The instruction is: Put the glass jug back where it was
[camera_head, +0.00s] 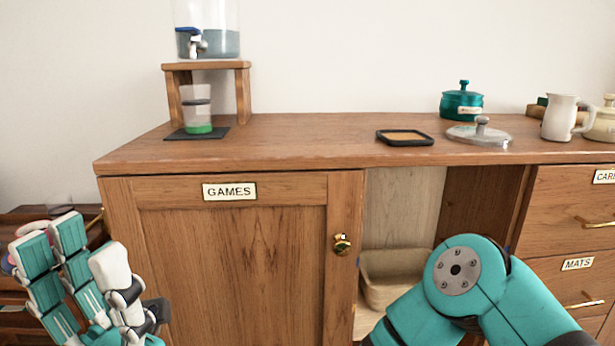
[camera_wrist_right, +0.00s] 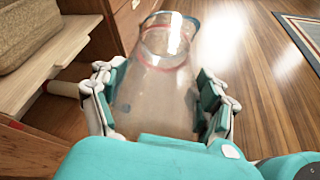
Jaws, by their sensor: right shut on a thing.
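The clear glass jug (camera_wrist_right: 158,92) fills the middle of the right wrist view, with its round mouth facing away from the wrist. My right gripper (camera_wrist_right: 158,100) is shut around its body, fingers on both sides. The jug is held in front of the wooden cabinet, above the floor. In the head view my right arm bends in at the lower right, and its gripper and the jug are out of sight. My left gripper (camera_head: 85,265) is at the lower left, open and empty, left of the GAMES door (camera_head: 250,260).
An open compartment holds a woven basket (camera_head: 388,275), also at left in the right wrist view (camera_wrist_right: 35,30). On the cabinet top stand a cup under a dispenser (camera_head: 208,42), a black-rimmed coaster (camera_head: 404,137), a glass lid (camera_head: 480,134), a teal pot (camera_head: 461,102) and a white pitcher (camera_head: 560,118).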

